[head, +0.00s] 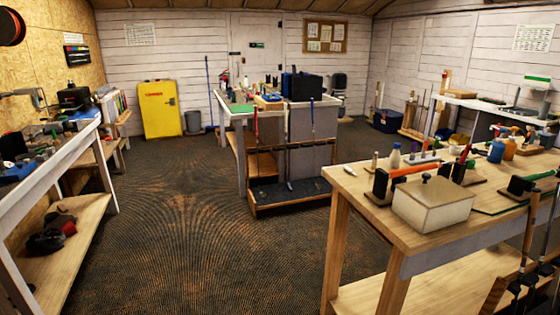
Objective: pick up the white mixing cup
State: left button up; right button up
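I cannot make out a white mixing cup for certain in the head view. Neither of my grippers shows in the head view.
A cream lidded box (432,204) sits at the right bench's front. A central bench (238,118) has a club rack (290,195) before it. A shelved bench (75,240) runs along the left, and a yellow cabinet (160,108) stands behind. The carpet (200,230) between is clear.

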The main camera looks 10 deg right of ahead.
aim_at(456, 151)
jog(key=i+j+u, duration=0.25)
jog(key=i, duration=0.3)
jog(key=i+u, duration=0.2)
jog(key=i, duration=0.35)
jog(key=i+z, duration=0.15)
jog(key=i, duration=1.2)
jog(key=i+z, duration=0.3)
jog(key=i, duration=0.3)
jog(key=i+j+z, duration=0.25)
jog(key=i, duration=0.3)
jog(key=i+l+z, duration=0.1)
jog(key=i+z, duration=0.6)
jog(key=i+j+z, duration=0.1)
jog(key=i+z, duration=0.65)
jog(key=i+j+z, duration=0.1)
jog(key=i+z, duration=0.3)
jog(key=i+j+z, duration=0.2)
jog(key=z, duration=0.25)
jog(key=i+j+z, duration=0.4)
